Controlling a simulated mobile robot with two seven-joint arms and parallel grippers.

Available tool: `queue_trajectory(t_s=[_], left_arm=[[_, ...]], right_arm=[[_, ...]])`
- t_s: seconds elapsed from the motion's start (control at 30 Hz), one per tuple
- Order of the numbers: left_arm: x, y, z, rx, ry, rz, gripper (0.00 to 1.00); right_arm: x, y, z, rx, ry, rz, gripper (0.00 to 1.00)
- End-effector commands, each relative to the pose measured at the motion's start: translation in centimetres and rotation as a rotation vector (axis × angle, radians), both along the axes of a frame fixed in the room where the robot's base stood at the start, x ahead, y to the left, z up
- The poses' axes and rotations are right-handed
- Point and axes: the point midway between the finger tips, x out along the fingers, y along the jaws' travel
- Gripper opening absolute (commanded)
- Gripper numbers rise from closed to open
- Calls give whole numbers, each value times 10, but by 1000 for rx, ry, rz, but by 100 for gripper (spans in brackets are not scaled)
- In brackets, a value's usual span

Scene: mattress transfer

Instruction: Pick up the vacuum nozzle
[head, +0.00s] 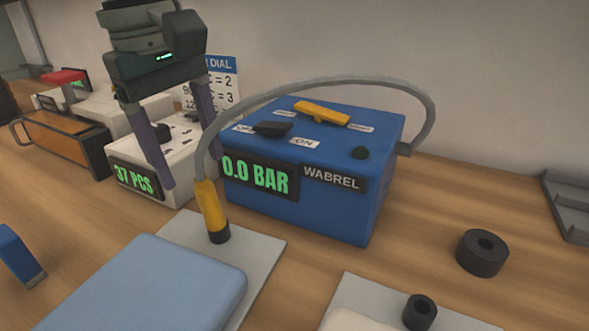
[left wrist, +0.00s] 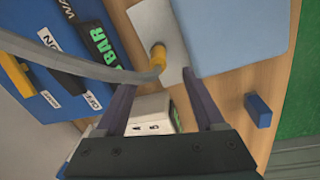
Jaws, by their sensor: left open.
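The vacuum nozzle (head: 209,207) is yellow with a black tip. It stands nearly upright on a light grey plate (head: 262,250), beside a pale blue mattress (head: 150,285). A grey hose (head: 330,85) runs from it over to the blue WABREL vacuum unit (head: 300,205), which reads 0.0 BAR. My left gripper (head: 190,168) is open and empty, its purple fingers pointing down behind and left of the nozzle. In the left wrist view, the nozzle (left wrist: 158,56) lies just beyond the open fingertips (left wrist: 158,82), with the hose crossing in front. My right gripper is not in view.
A white counter box (head: 150,185) reading 37 PCS stands behind the gripper. An orange-fronted case (head: 65,140) is at the left, and a blue block (head: 18,255) at the left edge. Black rings (head: 482,253) (head: 419,312) are at the right. Wooden table between is clear.

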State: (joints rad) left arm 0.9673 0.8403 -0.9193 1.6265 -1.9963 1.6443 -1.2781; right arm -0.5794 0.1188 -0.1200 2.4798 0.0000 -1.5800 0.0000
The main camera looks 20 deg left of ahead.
Motion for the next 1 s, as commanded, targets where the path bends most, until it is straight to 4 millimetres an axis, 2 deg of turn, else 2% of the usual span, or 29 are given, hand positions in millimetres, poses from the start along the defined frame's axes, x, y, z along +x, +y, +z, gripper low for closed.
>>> queue_trajectory(t_s=[0.1,0.27,0.53,0.83,1.0], left_arm=[[1,-2,-18,-4,4,-2,71],[4,-3,-31,-6,2,-1,71],[10,-5,-71,-8,3,0,71],[12,-5,-77,-6,-1,-2,71],[12,-5,-77,-6,-1,-2,53]], right_arm=[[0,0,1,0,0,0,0],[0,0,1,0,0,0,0],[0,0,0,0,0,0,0],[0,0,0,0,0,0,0],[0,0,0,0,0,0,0]])
